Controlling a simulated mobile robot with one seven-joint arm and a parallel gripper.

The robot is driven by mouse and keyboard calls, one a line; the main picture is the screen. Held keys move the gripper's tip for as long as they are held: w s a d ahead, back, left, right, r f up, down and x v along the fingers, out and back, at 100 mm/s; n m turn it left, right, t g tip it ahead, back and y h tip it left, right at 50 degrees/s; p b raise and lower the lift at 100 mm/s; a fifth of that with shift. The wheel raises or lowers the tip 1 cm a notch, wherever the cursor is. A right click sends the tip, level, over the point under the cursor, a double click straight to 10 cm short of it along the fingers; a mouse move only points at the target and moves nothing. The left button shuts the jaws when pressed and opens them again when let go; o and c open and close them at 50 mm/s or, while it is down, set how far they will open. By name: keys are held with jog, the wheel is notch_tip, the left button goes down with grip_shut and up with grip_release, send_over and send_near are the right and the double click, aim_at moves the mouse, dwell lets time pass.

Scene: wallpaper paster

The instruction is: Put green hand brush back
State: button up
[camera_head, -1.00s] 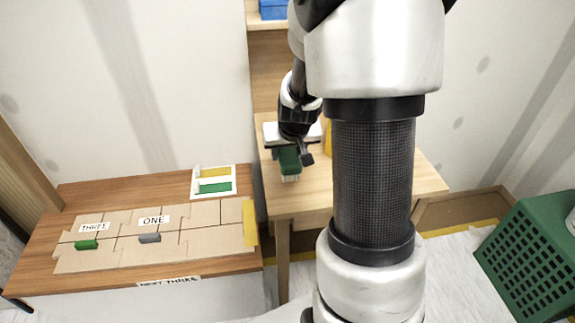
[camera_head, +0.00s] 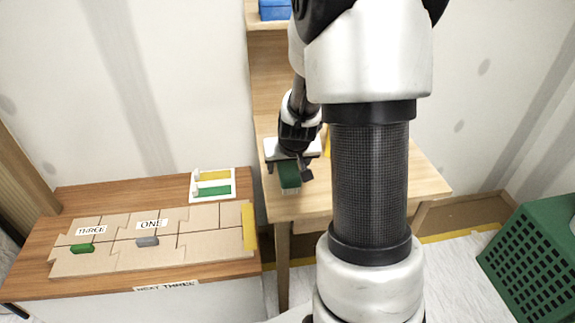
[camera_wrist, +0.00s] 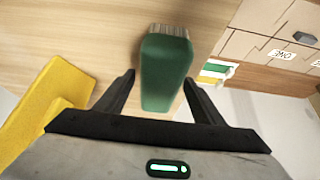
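The green hand brush (camera_head: 289,175) is at my gripper (camera_head: 293,170) over the light wooden table (camera_head: 350,195). In the wrist view, the brush (camera_wrist: 166,70) lies between the two black fingers of my gripper (camera_wrist: 159,77), its pale bristles pointing away. The fingers sit close on both sides of it, and it has moved along with the gripper. Its height over the table is hard to tell. A white holder (camera_head: 213,184) with a yellow and a green strip stands on the brown table at left; it also shows in the wrist view (camera_wrist: 229,72).
On the brown table (camera_head: 30,260) lie cardboard panels (camera_head: 195,240) with a green piece (camera_head: 82,248) and a grey piece (camera_head: 147,241). A yellow object (camera_wrist: 45,105) is close left in the wrist view. A green crate (camera_head: 530,250) stands at right. A blue box (camera_head: 274,10) sits on a shelf.

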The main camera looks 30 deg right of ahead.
jog(key=shift+s+r+p, duration=0.1)
jog(key=shift+r+p, duration=0.5)
jog(key=d+p+v, duration=0.1)
jog(key=p+v, duration=0.4)
jog(key=v, duration=1.1)
jog(key=s+a+r+n+y, duration=0.2)
jog(key=s+a+r+n, duration=0.1)
jog(key=s+a+r, duration=1.1)
notch_tip(320, 180, up, 15)
jog(key=s+p, duration=0.1)
jog(key=p, duration=1.7)
jog(key=shift+s+d+r, duration=0.2)
jog(key=shift+s+d, duration=0.05)
jog(key=shift+d, duration=0.05)
